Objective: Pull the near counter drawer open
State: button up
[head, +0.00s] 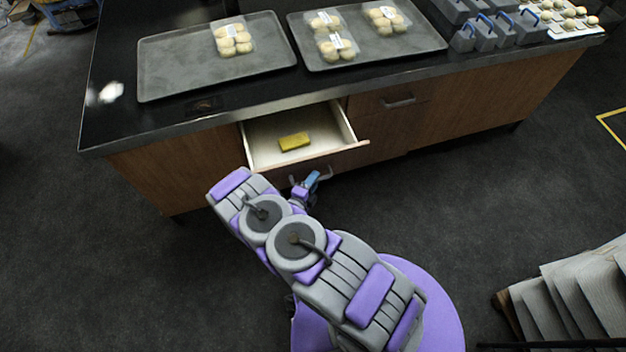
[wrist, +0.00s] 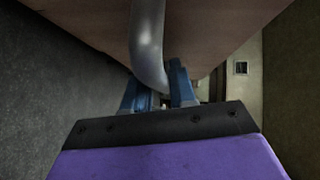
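The near counter drawer (head: 346,158) stands pulled out from the counter front, its pale inside showing. Its curved metal handle (wrist: 149,45) is on the drawer front and runs down between my fingers in the wrist view. My gripper (head: 310,183) is at this handle, just in front of the drawer front. Its blue fingers (wrist: 158,88) sit on either side of the bar and look closed on it, though the contact is partly hidden. A yellow block (head: 294,141) lies inside the drawer.
The black counter top (head: 115,125) carries two grey trays (head: 175,72) with packs of round buns (head: 233,39) and several grey caddies (head: 485,35) at right. Another drawer (head: 390,101) beside it is shut. Grey stacked panels (head: 575,295) stand at lower right. Floor left of me is clear.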

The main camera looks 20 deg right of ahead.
jog(key=o, duration=0.3)
jog(key=p+v, duration=0.2)
jog(key=v, duration=1.5)
jog(key=shift+a, duration=0.2)
jog(key=shift+s, duration=0.1)
